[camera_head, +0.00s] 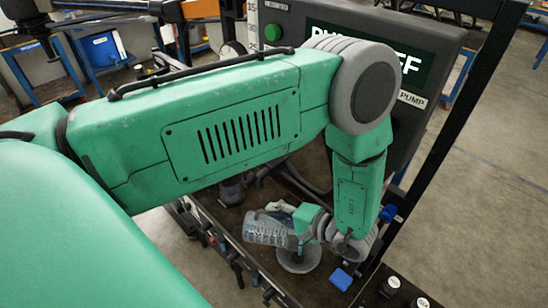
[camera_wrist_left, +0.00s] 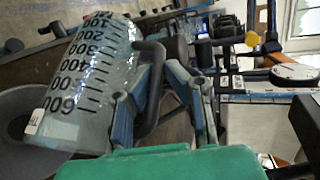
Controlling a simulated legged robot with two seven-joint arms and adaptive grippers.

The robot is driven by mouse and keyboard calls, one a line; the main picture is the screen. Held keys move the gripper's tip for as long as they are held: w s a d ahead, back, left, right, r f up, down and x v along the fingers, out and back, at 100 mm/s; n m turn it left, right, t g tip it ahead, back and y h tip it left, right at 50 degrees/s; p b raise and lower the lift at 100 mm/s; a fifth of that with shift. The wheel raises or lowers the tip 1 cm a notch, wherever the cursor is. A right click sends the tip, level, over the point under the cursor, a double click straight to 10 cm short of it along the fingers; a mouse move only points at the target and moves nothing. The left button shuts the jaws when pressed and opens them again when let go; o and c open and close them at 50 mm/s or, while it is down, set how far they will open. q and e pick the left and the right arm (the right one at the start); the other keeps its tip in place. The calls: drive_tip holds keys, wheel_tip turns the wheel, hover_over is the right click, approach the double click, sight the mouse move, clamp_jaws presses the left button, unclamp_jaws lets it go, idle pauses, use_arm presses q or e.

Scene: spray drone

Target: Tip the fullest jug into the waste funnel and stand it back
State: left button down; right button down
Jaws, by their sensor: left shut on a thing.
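A clear graduated jug (camera_head: 268,232) is held on its side above the work surface. In the left wrist view the jug (camera_wrist_left: 100,75) shows black marks from 100 to 600 and a dark handle (camera_wrist_left: 148,85). My left gripper (camera_wrist_left: 148,103) is shut on this handle. In the head view my left gripper (camera_head: 296,220) is at the jug's right side. A grey round funnel (camera_head: 299,260) is just below the jug; the funnel's bowl (camera_wrist_left: 22,115) also shows beside the jug in the left wrist view. Whether liquid is in the jug is unclear. My right gripper is out of view.
A dark control box (camera_head: 440,50) with a green button and a PUMP label stands behind. A black post (camera_head: 450,120) rises at the right. My left arm hides much of the bench.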

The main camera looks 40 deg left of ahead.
use_arm(q)
drive_tip(key=shift+w+d+f+y+b, duration=0.15)
drive_tip(key=shift+d+f+y+b, duration=0.15)
drive_tip(key=shift+b, duration=0.45)
drive_tip(key=shift+w+d+r+m+g+y+b, duration=0.2)
drive_tip(key=shift+d+y+b, duration=0.15)
drive_tip(key=shift+b, duration=0.2)
drive_tip(key=shift+w+d+r+m+g+y+b, duration=0.15)
drive_tip(key=shift+w+d+y+b, duration=0.1)
drive_tip(key=shift+d+b, duration=0.25)
drive_tip(key=shift+r, duration=0.1)
idle(1.7)
